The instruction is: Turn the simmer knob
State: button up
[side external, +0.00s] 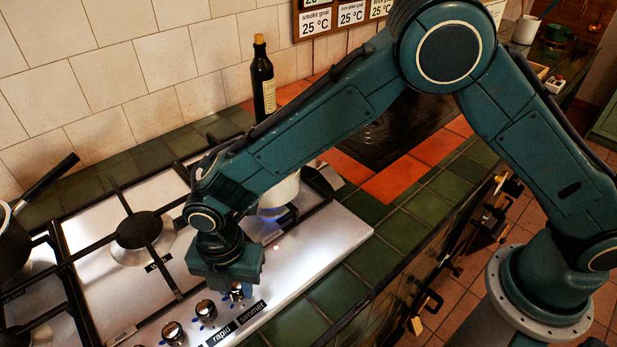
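The simmer knob (237,292) is a small metallic knob on the front strip of the steel hob (320,240), by the label reading "simmer" (252,312). It is the rightmost knob in view, and its upper part is covered by my gripper. My gripper (232,282) points down right over this knob. Its fingers are hidden below its teal body, so I cannot tell whether it is open, shut or touching the knob.
Two more knobs (206,310) (173,333) sit to the left, by the "rapid" label (221,335). A pale pot (281,194) stands over a bluish glow behind my arm. A dark pan (12,245) is at the left. A bottle (263,85) stands by the wall.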

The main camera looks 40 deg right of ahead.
jog(key=shift+m, duration=0.4)
jog(key=m, duration=1.1)
jog(key=shift+w+m, duration=0.1)
jog(key=shift+m, duration=0.2)
jog(key=m, duration=1.1)
dwell(0.4)
jog(key=o, duration=1)
